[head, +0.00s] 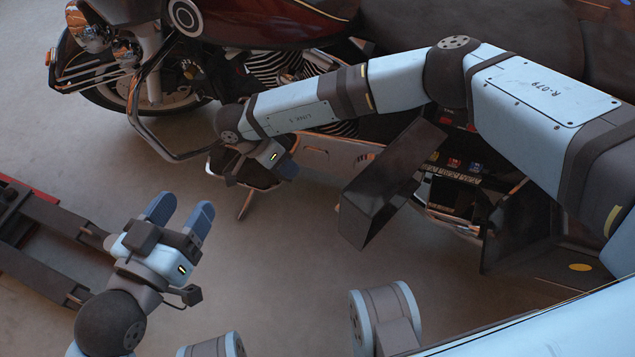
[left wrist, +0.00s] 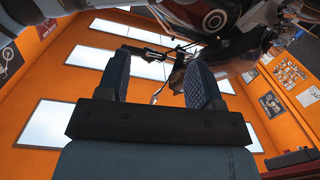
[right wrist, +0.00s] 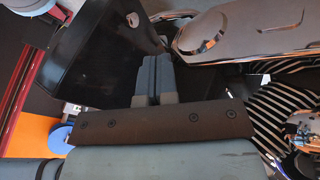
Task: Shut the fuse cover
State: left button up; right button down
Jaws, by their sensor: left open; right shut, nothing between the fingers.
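The fuse cover (head: 392,182) is a dark box-shaped panel. It stands swung open from the motorcycle's side, exposing the fuse bay with small red and blue fuses (head: 455,163). My right gripper (head: 287,168) is shut and empty, left of the cover with a gap between them in the head view. In the right wrist view its closed fingers (right wrist: 153,80) overlap the edge of a large dark panel (right wrist: 95,55), probably the cover; I cannot tell whether they touch. My left gripper (head: 180,212) is open and empty over the floor at the lower left; its spread fingers show in the left wrist view (left wrist: 160,80).
The motorcycle (head: 250,25) fills the top, with a curved crash bar (head: 150,120) at left. My right arm passes above the fuse bay and hides part of the bike. A dark lift frame (head: 45,235) lies at far left. The floor (head: 290,270) between the grippers is clear.

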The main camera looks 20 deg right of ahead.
pick_arm(q)
jog(key=m+b, duration=0.1)
jog(key=w+a+m+t+b, duration=0.1)
jog(key=b, duration=0.1)
jog(key=w+m+h+b, duration=0.1)
jog(key=shift+a+r+t+b, duration=0.2)
jog(key=shift+r+t+b, duration=0.1)
jog(key=shift+r+b, duration=0.1)
pick_arm(e)
jog(key=s+d+f, duration=0.5)
jog(key=d+f, duration=0.2)
jog(key=d, duration=0.1)
jog(key=shift+s+f, duration=0.25)
jog(key=shift+f, duration=0.15)
pick_arm(q)
jog(key=shift+s+a, duration=0.1)
pick_arm(e)
jog(key=shift+d, duration=0.1)
